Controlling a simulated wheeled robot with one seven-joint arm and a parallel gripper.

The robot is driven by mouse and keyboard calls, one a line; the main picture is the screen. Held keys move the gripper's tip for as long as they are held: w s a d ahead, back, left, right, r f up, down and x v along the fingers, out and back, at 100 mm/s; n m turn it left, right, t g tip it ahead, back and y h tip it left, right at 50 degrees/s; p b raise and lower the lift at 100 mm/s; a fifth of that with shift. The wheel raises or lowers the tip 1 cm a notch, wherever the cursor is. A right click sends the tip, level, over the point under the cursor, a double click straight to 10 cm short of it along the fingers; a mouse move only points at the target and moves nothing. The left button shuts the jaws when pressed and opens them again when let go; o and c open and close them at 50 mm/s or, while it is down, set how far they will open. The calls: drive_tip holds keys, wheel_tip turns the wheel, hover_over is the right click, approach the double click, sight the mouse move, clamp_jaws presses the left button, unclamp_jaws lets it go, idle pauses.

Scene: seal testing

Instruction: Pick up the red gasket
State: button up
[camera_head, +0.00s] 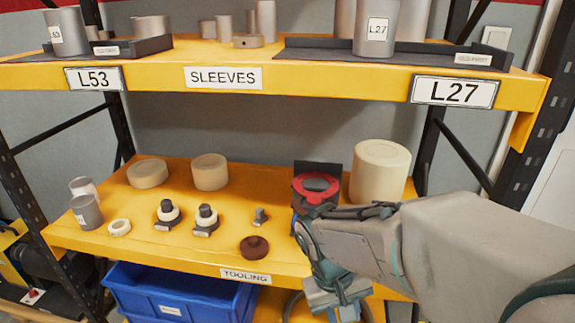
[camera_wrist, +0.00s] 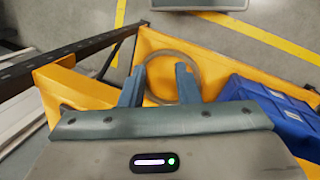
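The red gasket (camera_head: 316,198) is a flat, lobed ring near the right end of the yellow tooling shelf. It appears to rest on a dark stand or block (camera_head: 330,168), and my arm hides part of the area below it. My gripper (camera_head: 342,308) points downward in front of the shelf, lower than the gasket and apart from it. In the wrist view my gripper (camera_wrist: 159,80) has its two blue-grey fingers spread with nothing held between them. The red gasket does not show in the wrist view.
The tooling shelf (camera_head: 190,254) holds a cream cylinder (camera_head: 380,172) right of the gasket, a dark brown disc (camera_head: 254,247) and several small parts. A blue bin (camera_head: 180,296) sits below. The sleeves shelf (camera_head: 330,75) is overhead. A large thin ring (camera_wrist: 198,63) lies beyond my fingers.

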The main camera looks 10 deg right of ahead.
drive_tip(key=w+r+n+h+p, duration=0.2)
drive_tip(key=w+r+h+p, duration=0.1)
drive_tip(key=r+h+p, duration=0.25)
drive_tip(key=n+t+h+p, duration=0.5)
drive_tip(key=t+h+p, duration=0.2)
drive_tip(key=t, duration=0.5)
approach(316, 196)
drive_tip(key=shift+y, duration=0.25)
drive_tip(key=p+x, duration=0.3)
drive_tip(key=x, duration=0.7)
drive_tip(key=shift+r+p, duration=0.1)
drive_tip(key=shift+p, duration=0.3)
clamp_jaws()
